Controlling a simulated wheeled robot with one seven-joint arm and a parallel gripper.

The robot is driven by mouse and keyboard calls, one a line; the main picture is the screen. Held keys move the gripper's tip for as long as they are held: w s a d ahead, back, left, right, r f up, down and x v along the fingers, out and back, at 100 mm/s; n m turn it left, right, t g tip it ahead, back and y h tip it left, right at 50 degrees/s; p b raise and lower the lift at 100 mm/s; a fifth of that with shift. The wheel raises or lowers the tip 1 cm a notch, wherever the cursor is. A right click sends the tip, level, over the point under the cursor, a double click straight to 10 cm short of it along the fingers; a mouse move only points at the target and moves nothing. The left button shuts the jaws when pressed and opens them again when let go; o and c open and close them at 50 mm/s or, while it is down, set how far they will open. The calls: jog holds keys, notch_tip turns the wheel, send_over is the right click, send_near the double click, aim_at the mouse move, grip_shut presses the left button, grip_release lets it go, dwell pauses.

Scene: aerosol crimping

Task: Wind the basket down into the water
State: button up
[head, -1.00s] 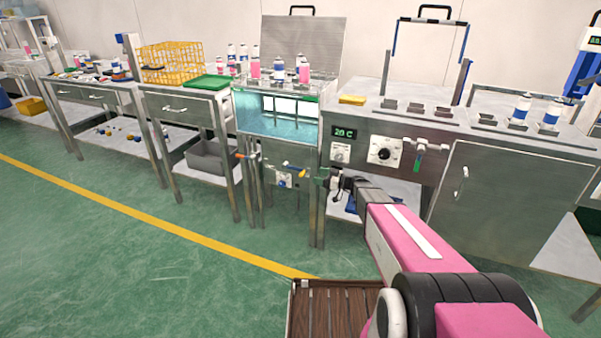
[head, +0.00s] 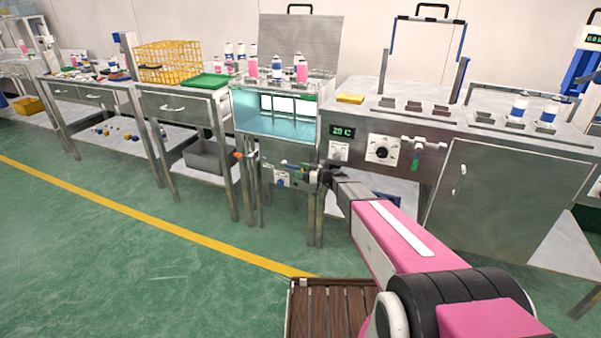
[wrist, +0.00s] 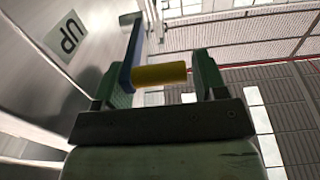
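My gripper (wrist: 165,82) is open. Its green fingers stand on either side of the handle, with a visible gap between the handle's end and the right finger. In the head view my gripper (head: 306,174) is at the crank on the front of the water bath (head: 270,128), and it hides the handle. Several cans (head: 277,70) stand at the top of the bath, above the lit water. The basket itself is hard to make out.
A steel bench with a "20 C" display (head: 342,131), a dial and a green-handled valve (head: 416,158) stands right of the bath. To the left is a table with a yellow wire crate (head: 167,62) and green tray (head: 206,81).

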jog(key=shift+s, duration=0.1)
jog(key=c, duration=0.7)
jog(key=shift+s+a+r, duration=0.1)
jog(key=shift+a+r, duration=0.05)
jog(key=shift+r, duration=0.45)
jog(key=shift+a+r, duration=0.1)
jog(key=shift+r, duration=0.45)
jog(key=shift+a+r, duration=0.25)
jog(key=shift+r, duration=0.25)
jog(key=shift+a+r, duration=0.25)
jog(key=shift+r, duration=0.25)
jog(key=o, duration=1.1)
jog(key=shift+a+f, duration=0.1)
jog(key=shift+a, duration=0.05)
jog(key=shift+c, duration=0.2)
jog(key=shift+w+d, duration=0.3)
